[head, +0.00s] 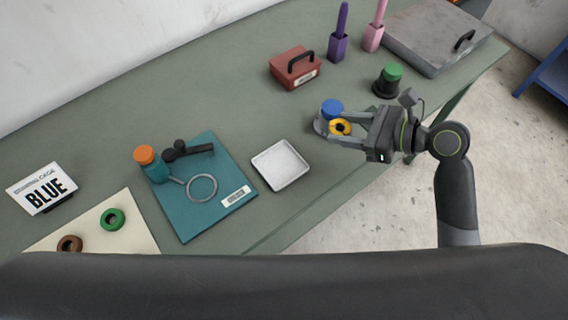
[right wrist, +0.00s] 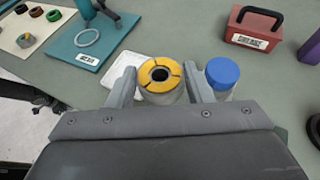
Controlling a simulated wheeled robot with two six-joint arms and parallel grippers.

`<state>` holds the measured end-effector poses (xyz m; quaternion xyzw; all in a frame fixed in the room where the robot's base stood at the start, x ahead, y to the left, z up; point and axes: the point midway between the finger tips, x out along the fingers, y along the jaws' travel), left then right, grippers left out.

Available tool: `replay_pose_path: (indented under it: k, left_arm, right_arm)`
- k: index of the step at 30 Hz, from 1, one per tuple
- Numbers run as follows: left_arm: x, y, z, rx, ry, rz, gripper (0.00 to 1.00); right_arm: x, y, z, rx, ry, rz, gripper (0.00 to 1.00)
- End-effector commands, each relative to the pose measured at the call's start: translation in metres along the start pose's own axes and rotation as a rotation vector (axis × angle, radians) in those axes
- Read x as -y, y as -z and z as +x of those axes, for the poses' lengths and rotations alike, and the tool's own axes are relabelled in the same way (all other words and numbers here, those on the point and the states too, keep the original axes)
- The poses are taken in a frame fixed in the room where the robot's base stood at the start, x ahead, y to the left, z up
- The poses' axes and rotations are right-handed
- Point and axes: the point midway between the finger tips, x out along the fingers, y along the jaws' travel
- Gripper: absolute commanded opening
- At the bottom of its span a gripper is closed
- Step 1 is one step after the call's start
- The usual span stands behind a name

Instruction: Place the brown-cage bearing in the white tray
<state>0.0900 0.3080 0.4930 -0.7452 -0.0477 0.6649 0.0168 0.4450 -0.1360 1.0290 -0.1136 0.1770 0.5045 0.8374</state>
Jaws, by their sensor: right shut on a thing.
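The brown-cage bearing (head: 69,244) lies on the cream mat (head: 92,232) at the lower left, beside a green-cage bearing (head: 112,219). It also shows far off in the right wrist view (right wrist: 36,12). The white tray (head: 281,165) lies empty in the middle of the table, right of the teal mat. My right gripper (head: 335,129) is shut on a yellow-cage bearing (right wrist: 160,74), which sits between its fingertips, right of the tray and far from the brown one. My left gripper is not in view.
A blue-capped jar (head: 332,107) stands close beside my right gripper. A card (head: 42,188) reads "BLUE".

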Motion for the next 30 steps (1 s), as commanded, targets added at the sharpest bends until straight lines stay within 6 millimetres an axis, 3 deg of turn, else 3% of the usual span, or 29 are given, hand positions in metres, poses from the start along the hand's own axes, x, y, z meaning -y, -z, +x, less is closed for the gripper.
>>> replay_pose_path:
  k: [1,6,12,16,24,30]
  left_arm:
    - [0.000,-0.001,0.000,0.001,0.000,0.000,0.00]
    - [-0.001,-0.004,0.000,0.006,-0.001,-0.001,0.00]
    - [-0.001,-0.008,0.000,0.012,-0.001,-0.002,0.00]
    - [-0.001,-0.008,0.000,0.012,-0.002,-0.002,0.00]
    - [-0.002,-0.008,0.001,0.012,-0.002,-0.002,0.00]
    - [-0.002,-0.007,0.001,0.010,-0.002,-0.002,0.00]
  right_arm:
    - [-0.006,-0.004,0.017,0.012,-0.034,-0.006,0.18]
    - [-0.030,-0.013,0.061,0.016,-0.155,-0.052,0.18]
    - [-0.055,-0.026,0.094,0.029,-0.266,-0.100,0.18]
    - [-0.063,-0.028,0.103,0.032,-0.299,-0.114,0.18]
    - [-0.066,0.014,0.123,0.031,-0.306,-0.115,0.18]
    - [-0.066,0.032,0.131,0.032,-0.305,-0.116,0.18]
